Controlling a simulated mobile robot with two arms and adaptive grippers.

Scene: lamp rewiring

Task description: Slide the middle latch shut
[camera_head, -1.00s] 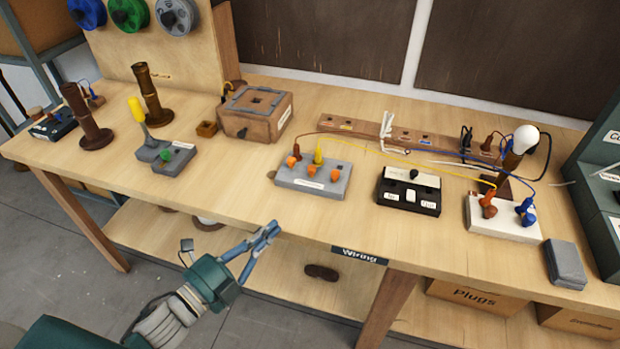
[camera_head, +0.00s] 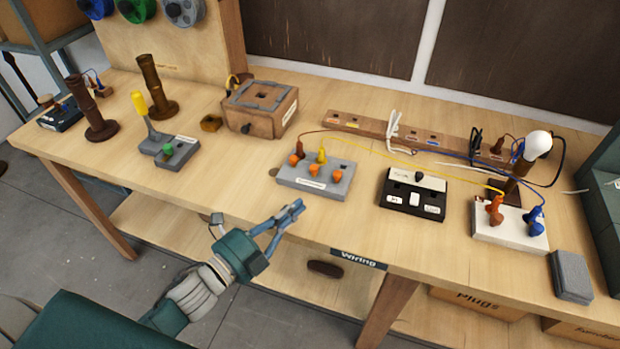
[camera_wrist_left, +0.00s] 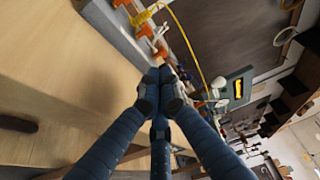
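A grey block (camera_head: 318,187) with several orange knobs lies on the bench in the middle of the head view. Its middle orange knob (camera_head: 314,169) sits between a left knob (camera_head: 294,160) and a right knob (camera_head: 336,176); which part is the latch is not clear. A yellow plug (camera_head: 322,156) and a red-brown plug (camera_head: 299,148) stand at its back. My left gripper (camera_head: 297,208) is shut and empty, just in front of the block at the bench's front edge. In the left wrist view its fingertips (camera_wrist_left: 161,76) meet near the block's grey side (camera_wrist_left: 112,30). My right gripper is not in view.
A black switch box (camera_head: 412,207) stands right of the block, then a white socket board (camera_head: 510,238) with red and blue plugs. A yellow cable (camera_head: 420,168) runs behind them. Left are a lever box (camera_head: 178,155) and a wooden box (camera_head: 259,120). Bench space before the block is clear.

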